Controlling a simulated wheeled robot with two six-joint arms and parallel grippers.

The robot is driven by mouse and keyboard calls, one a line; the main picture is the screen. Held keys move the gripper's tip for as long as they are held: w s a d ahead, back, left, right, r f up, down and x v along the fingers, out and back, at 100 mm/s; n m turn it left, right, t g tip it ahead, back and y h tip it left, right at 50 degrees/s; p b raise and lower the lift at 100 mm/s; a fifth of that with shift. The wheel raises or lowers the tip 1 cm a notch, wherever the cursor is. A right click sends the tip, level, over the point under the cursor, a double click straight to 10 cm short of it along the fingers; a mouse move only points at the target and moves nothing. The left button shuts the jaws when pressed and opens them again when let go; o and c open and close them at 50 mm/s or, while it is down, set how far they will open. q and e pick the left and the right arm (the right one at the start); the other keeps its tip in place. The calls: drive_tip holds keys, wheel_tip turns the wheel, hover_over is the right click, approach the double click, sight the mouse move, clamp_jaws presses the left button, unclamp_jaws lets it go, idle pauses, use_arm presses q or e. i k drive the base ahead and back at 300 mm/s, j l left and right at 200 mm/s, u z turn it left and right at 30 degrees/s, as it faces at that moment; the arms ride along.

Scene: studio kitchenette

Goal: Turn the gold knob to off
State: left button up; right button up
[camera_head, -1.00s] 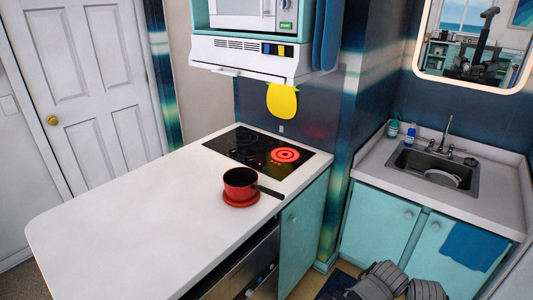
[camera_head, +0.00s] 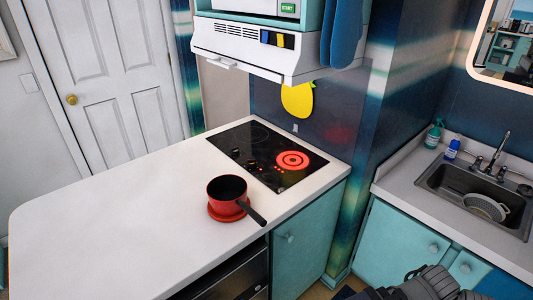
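A black cooktop (camera_head: 267,153) is set into the far end of the white counter. One burner (camera_head: 293,161) glows red with bright rings. Small dark knobs (camera_head: 252,164) sit along the cooktop's left-front side, with small red lights near them. They are too small to tell their colour or setting, so I cannot pick out a gold one there. A round gold knob (camera_head: 71,99) is on the white door at the back left. Neither gripper is in view; only grey parts of mine show at the bottom right.
A red pot (camera_head: 227,193) stands on a red trivet (camera_head: 225,211) in front of the cooktop, its dark handle pointing right. A white range hood (camera_head: 255,50) hangs above the cooktop. The sink (camera_head: 475,192) is at right. The counter (camera_head: 110,230) is clear at left.

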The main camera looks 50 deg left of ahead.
sight(252, 163)
drive_tip(key=i, duration=0.45)
drive_tip(key=i+u, duration=0.15)
drive_tip(key=u, duration=0.3)
drive_tip(key=i+u, duration=0.1)
drive_tip(key=u, duration=0.35)
drive_tip(key=i+l+u, duration=0.1)
drive_tip(key=u, duration=0.35)
drive_tip(key=l, duration=0.1)
